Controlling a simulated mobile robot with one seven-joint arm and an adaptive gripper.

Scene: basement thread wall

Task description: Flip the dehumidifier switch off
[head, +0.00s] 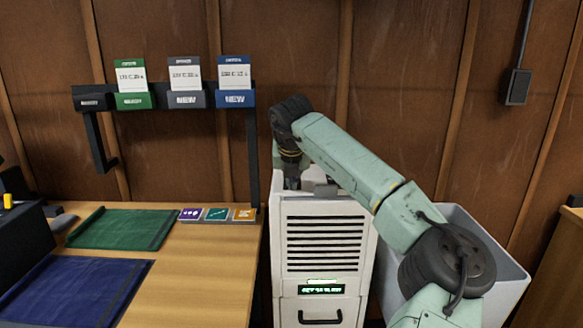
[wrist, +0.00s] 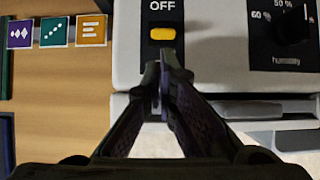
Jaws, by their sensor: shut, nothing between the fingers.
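The white dehumidifier (head: 325,222) stands right of the wooden table, with black vent slits, a green lit display and a dark handle on its front. In the wrist view its top panel (wrist: 220,72) shows a small yellow-orange switch (wrist: 162,34) in a dark surround, with "OFF" printed above it. My gripper (wrist: 167,62) is shut and empty, its tips just below the switch in that view; I cannot tell whether they touch it. In the head view my gripper (head: 292,186) points down over the dehumidifier's top left, and the switch is not visible there.
A black humidity dial (wrist: 292,25) sits right of the switch. The table (head: 200,285) holds green and blue mats and three coloured cards. A black rack (head: 180,88) stands behind it. A pale bin (head: 490,262) stands right of the dehumidifier, partly behind my arm.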

